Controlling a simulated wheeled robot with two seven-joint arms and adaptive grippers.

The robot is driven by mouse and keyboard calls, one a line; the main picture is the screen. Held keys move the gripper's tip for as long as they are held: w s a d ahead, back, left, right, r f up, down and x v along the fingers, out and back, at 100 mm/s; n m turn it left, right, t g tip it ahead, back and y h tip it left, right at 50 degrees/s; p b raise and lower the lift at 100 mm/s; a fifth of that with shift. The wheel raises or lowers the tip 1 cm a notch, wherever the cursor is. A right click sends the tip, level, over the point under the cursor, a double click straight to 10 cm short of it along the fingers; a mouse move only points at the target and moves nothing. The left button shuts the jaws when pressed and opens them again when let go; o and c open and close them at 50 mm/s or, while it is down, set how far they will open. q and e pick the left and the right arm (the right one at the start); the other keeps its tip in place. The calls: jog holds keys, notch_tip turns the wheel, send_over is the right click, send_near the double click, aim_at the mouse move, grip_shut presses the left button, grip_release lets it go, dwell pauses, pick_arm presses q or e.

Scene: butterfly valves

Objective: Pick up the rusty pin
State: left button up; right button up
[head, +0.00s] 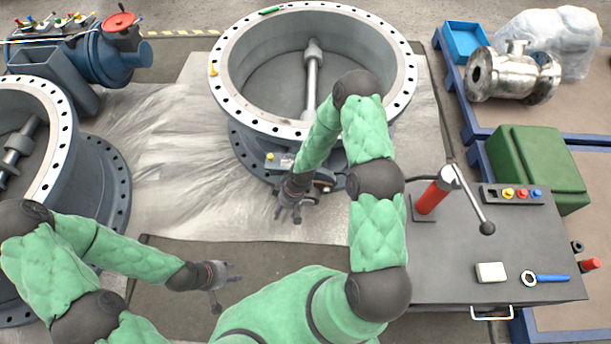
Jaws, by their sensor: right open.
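I cannot make out a rusty pin for certain in the head view. My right gripper (288,214) is open and points down just in front of the large grey butterfly valve (240,140), near its lower front side. A small fitting (322,187) sits at the valve's base beside this gripper, partly hidden by my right arm. My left gripper (236,273) hangs over the dark floor mat at lower middle-left. Its fingers look parted, with nothing seen between them.
Another valve (90,180) stands at the left. Plastic sheet (165,180) covers the floor between the valves.

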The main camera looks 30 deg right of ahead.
jog(key=w+d+n+h, duration=0.1)
jog(key=w+d, duration=0.3)
jog(key=d, duration=0.1)
jog(key=w+d+n+h+p, duration=0.1)
jog(key=w+d+n, duration=0.1)
jog(key=w+d, duration=0.2)
jog(key=w+d+r+n+h+p, duration=0.1)
jog(key=w+d, duration=0.3)
jog(key=d, duration=0.4)
jog(key=shift+r+n+h, duration=0.1)
jog(key=shift+n+h, duration=0.3)
jog(key=shift+n, duration=0.3)
notch_tip(320, 180, down, 4)
jog(key=shift+d+f+b, duration=0.15)
jog(key=shift+f+b, duration=0.1)
jog(key=shift+b, duration=0.3)
jog(key=f, duration=0.1)
jog(key=f+b, duration=0.1)
jog(key=f, duration=0.3)
jog(key=shift+a+b, duration=0.3)
jog(key=shift+b, duration=0.1)
jog(key=shift+f, duration=0.55)
grip_shut()
